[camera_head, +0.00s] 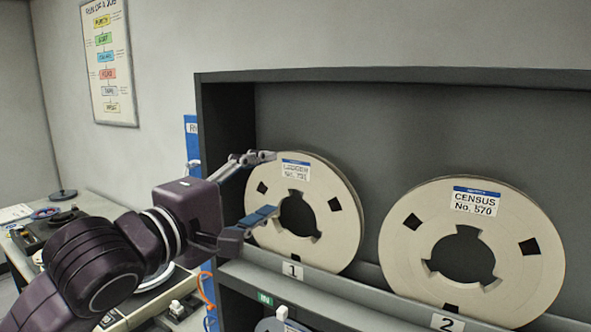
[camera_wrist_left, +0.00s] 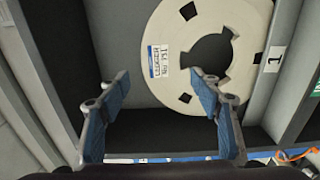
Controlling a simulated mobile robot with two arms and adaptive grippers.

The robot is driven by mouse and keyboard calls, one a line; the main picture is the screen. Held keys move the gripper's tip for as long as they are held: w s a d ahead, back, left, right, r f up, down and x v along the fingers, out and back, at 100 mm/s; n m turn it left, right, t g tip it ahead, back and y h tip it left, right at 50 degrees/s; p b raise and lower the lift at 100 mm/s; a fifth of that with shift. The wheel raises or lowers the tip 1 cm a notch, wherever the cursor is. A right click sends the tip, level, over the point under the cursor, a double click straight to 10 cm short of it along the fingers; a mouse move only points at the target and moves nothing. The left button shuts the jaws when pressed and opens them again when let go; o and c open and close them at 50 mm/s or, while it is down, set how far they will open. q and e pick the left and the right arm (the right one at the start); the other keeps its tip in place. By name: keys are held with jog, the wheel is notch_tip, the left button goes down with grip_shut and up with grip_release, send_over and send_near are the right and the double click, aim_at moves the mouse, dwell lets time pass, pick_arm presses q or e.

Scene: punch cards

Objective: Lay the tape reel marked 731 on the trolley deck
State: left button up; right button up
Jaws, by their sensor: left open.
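The pale tape reel whose label seems to read 731 (camera_head: 338,214) stands upright in slot 1 of a dark rack. It also fills the upper middle of the left wrist view (camera_wrist_left: 260,18). My left gripper (camera_head: 264,184) is open and empty at the reel's left edge in the head view, one finger high and one low. In the left wrist view its blue-padded fingers (camera_wrist_left: 160,84) are spread, with the reel's label edge beyond the gap. I cannot tell whether a finger touches the reel. My right gripper is not in view. I cannot make out the trolley deck for certain.
A second reel, labelled Census No. 570 (camera_head: 398,240), stands in slot 2 to the right. The rack's side wall (camera_head: 226,115) rises left of the first reel, close to my gripper. A cluttered surface with equipment (camera_head: 88,204) lies at the left. Another reel shows partly below.

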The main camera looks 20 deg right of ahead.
aim_at(296, 164)
pick_arm(q)
jog(key=p+x, duration=0.1)
jog(key=x, duration=0.5)
jog(key=shift+d+r, duration=0.1)
jog(key=shift+r, duration=0.05)
jog(key=shift+p+x, duration=0.5)
jog(key=shift+x, duration=0.7)
jog(key=shift+w, duration=0.1)
jog(key=c, duration=1.2)
jog(key=shift+c, duration=1)
jog(key=shift+r+p, duration=0.5)
jog(key=shift+r, duration=0.1)
notch_tip(296, 164, up, 7)
jog(key=p, duration=0.6)
jog(key=shift+f, duration=0.15)
